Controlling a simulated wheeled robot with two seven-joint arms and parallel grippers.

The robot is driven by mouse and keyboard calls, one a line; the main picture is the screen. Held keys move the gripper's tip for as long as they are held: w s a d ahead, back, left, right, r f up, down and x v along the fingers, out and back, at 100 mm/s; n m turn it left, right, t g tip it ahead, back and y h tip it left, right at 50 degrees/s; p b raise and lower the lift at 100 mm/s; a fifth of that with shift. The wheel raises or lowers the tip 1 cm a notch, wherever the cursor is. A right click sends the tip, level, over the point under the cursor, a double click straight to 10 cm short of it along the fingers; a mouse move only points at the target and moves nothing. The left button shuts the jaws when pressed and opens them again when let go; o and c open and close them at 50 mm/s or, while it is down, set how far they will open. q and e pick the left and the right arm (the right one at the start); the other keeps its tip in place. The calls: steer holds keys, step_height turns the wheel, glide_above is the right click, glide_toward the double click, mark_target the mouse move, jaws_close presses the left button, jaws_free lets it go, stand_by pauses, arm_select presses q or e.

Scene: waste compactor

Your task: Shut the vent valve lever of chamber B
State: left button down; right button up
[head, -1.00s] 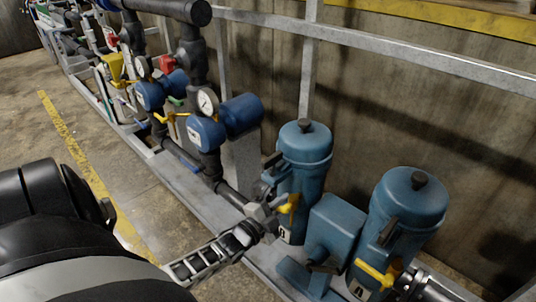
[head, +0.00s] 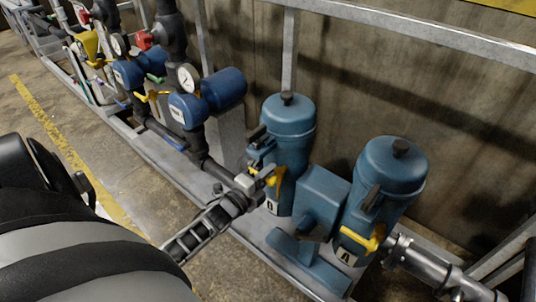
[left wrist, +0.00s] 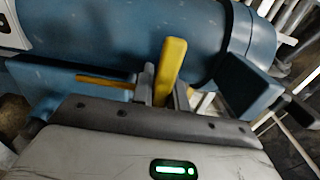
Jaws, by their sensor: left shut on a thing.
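Two upright blue chambers stand side by side, the left one (head: 288,130) and the right one (head: 393,172). A yellow lever (head: 278,180) sits low on the front of the left chamber. My left gripper (head: 258,181) is at this lever. In the left wrist view the yellow handle (left wrist: 172,65) stands up between my two dark fingers, which are shut on it. The blue chamber body lies just behind it. The right chamber has its own yellow lever (head: 362,240), untouched. My right gripper is not in view.
A blue box (head: 322,198) stands between the chambers. Dark pipes with gauges (head: 189,78) and blue valve bodies (head: 222,90) run to the left. A grey rail (head: 400,35) crosses above. A metal pipe (head: 425,262) leaves the right chamber. The floor (head: 115,170) at left is clear.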

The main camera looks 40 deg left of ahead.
arm_select(q)
steer(key=c, duration=1.4)
jaws_free()
steer(key=s, duration=1.6)
steer(key=d+r+n+g+h, duration=0.1)
steer(key=d+n+g, duration=0.1)
steer(key=d+n, duration=0.3)
steer(key=d+r+n+g+h+p, duration=0.1)
steer(key=d+n, duration=0.4)
steer(key=d, duration=0.5)
steer(key=s+d+r+n+g+h, duration=0.1)
steer(key=d+n+g, duration=0.3)
steer(key=d, duration=0.3)
steer(key=shift+d+n+h+p, duration=0.3)
steer(key=shift+n+p, duration=0.05)
steer(key=shift+n, duration=0.55)
